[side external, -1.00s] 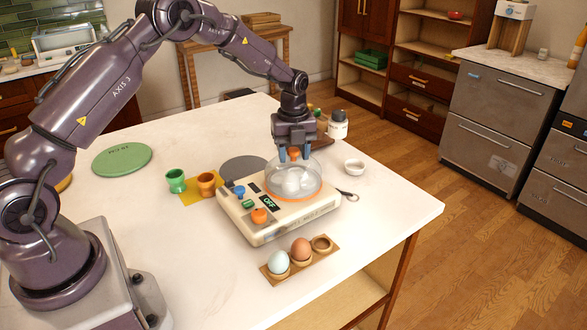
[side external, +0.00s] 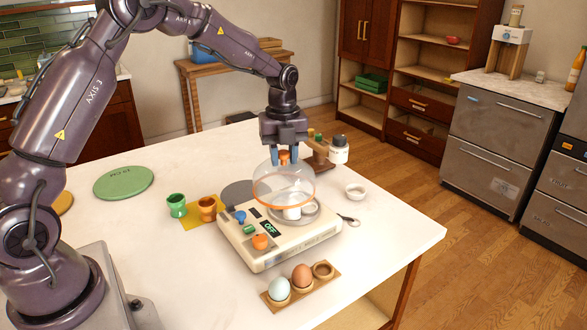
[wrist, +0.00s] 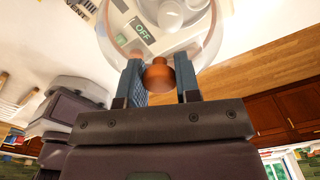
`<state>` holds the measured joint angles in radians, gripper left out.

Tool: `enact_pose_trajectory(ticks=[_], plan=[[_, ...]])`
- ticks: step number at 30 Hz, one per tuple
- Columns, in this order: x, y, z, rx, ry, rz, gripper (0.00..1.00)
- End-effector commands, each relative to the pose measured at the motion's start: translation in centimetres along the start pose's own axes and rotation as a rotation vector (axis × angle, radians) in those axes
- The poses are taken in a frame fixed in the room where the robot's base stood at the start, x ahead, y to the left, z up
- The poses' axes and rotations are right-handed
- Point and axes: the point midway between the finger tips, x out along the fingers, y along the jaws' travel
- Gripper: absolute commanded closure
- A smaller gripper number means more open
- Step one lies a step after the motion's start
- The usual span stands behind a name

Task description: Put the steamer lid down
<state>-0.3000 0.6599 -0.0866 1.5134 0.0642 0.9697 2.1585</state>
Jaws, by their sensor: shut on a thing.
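The steamer lid (side external: 270,186) is a clear dome with an orange rim and an orange knob. My gripper (side external: 285,157) is shut on the knob, which shows between the blue fingers in the wrist view (wrist: 159,76). The lid hangs slightly tilted above the steamer (side external: 262,262), a cream box with a dark OFF label and coloured knobs. White round shapes (side external: 292,213) on the steamer's plate show below and through the lid. The lid's far side is partly hidden by my gripper.
A green disc (side external: 123,182) lies at left. Green (side external: 177,205) and orange (side external: 207,208) cups stand on a yellow mat.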

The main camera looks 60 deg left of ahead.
Motion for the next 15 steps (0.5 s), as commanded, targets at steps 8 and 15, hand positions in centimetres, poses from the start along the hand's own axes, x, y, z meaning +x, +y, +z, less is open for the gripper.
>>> enact_pose_trajectory(ticks=[8,15], plan=[[-4.0,5.2,-3.8,0.000,-0.002,0.000,0.95],[-5.3,7.8,-5.6,0.000,-0.001,0.000,0.95]])
